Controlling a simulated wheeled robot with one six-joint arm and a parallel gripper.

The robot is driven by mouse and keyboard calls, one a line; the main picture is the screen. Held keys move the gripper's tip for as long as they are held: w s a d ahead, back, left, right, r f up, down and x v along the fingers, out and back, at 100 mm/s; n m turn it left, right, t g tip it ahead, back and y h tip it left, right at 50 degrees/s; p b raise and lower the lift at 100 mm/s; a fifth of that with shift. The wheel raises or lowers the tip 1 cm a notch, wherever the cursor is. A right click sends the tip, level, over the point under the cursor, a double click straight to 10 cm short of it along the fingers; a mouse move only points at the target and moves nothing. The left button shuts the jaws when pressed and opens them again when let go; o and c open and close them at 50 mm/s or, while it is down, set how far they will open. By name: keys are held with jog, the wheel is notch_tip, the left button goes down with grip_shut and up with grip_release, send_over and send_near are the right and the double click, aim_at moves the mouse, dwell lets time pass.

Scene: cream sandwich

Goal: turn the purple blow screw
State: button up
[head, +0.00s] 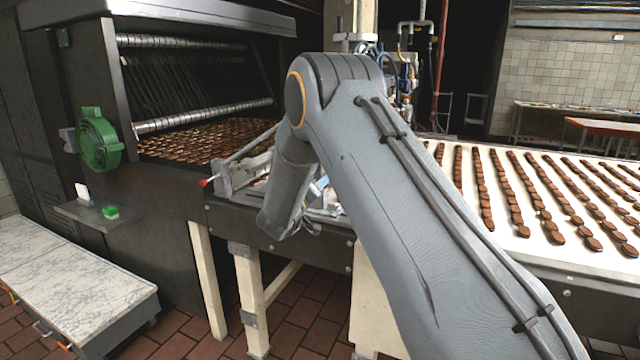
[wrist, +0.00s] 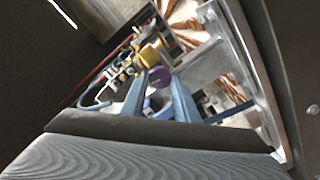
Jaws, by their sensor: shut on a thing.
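The purple blow screw (wrist: 160,78) shows in the wrist view as a round purple knob between two blue-grey fingers. My gripper (wrist: 158,84) is shut on it, with one finger on each side. A yellow knob (wrist: 149,56) sits just beyond it, close to the fingertips. In the head view my arm hides the purple screw and most of my gripper.
A dark oven-like machine with a green handwheel (head: 99,140) stands at the left. A white conveyor (head: 510,238) with rows of brown biscuits runs to the right. A rod with a red tip (head: 204,182) sticks out beside my arm. A marbled-top bench (head: 75,275) stands front left.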

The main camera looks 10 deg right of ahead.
jog(key=n+p, duration=0.1)
jog(key=n, duration=0.5)
jog(key=shift+f+p, duration=0.1)
jog(key=shift+p, duration=0.25)
jog(key=shift+n, duration=0.4)
jog(key=o, duration=0.8)
jog(key=shift+a, duration=0.1)
jog(key=b+v, duration=0.2)
jog(key=v, duration=0.5)
jog(key=shift+s+a, duration=0.2)
jog(key=shift+s, duration=0.15)
